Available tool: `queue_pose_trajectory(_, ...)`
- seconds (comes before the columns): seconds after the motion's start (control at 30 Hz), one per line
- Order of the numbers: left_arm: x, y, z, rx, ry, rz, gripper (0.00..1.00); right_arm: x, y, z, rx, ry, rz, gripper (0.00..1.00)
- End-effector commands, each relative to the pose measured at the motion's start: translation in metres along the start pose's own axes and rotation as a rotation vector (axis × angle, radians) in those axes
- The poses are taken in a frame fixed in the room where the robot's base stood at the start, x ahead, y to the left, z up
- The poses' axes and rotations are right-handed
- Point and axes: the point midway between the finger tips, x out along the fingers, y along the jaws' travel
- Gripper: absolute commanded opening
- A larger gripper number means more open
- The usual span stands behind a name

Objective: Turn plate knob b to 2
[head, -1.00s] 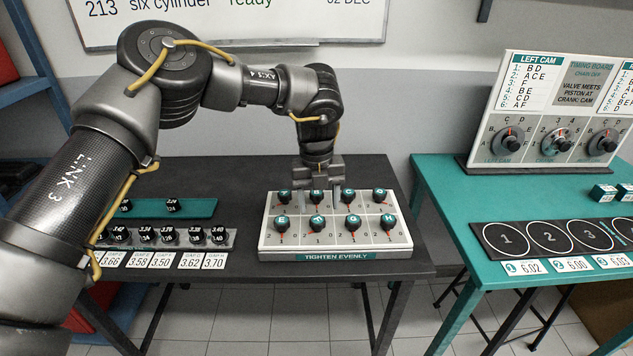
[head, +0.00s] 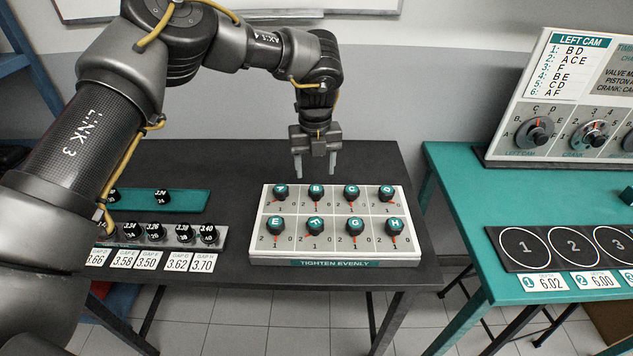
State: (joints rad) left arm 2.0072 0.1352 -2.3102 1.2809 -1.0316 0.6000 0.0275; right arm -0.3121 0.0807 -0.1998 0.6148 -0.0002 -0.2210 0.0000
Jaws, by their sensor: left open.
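The plate (head: 263,230) is a white slanted panel with two rows of dark, teal-topped knobs marked with letters, each above a 2-1-0 scale. Knob B (head: 316,192) is second from the left in the back row. Its pointer is too small to read for certain. My left gripper (head: 315,172) points down with its two fingers spread. It hangs above and behind knob B, apart from it, with nothing between the fingers. My right gripper is out of view.
Knobs A (head: 281,192) and C (head: 351,192) stand close on either side of B. A rack of dark numbered parts (head: 159,235) lies left of the plate. A teal table (head: 460,200) with a timing board stands at the right. The dark table behind the plate is clear.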

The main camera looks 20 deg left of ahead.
Motion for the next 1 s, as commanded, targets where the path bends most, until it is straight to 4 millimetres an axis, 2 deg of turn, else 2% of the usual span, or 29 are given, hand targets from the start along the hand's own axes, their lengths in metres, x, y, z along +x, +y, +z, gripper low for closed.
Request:
queue_pose_trajectory(0.2, 0.037, -0.001, -0.001, 0.003, 0.002, 0.001, 0.59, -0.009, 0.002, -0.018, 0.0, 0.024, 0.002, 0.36)
queue_pose_trajectory(0.33, 0.052, -0.003, -0.001, 0.004, 0.0, 0.0, 0.59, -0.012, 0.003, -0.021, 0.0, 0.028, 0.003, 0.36)
queue_pose_trajectory(0.5, 0.06, -0.002, -0.001, 0.004, -0.001, 0.0, 0.59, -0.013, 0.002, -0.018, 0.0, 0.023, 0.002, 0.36)
queue_pose_trajectory(0.73, 0.061, -0.002, -0.001, 0.004, -0.001, -0.001, 0.59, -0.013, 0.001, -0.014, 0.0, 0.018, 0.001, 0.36)
queue_pose_trajectory(0.77, 0.061, -0.002, -0.001, 0.004, -0.001, -0.001, 0.58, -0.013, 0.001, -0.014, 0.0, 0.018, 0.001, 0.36)
queue_pose_trajectory(1.0, 0.061, -0.002, 0.0, 0.004, -0.001, 0.0, 0.27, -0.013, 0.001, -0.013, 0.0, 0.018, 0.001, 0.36)
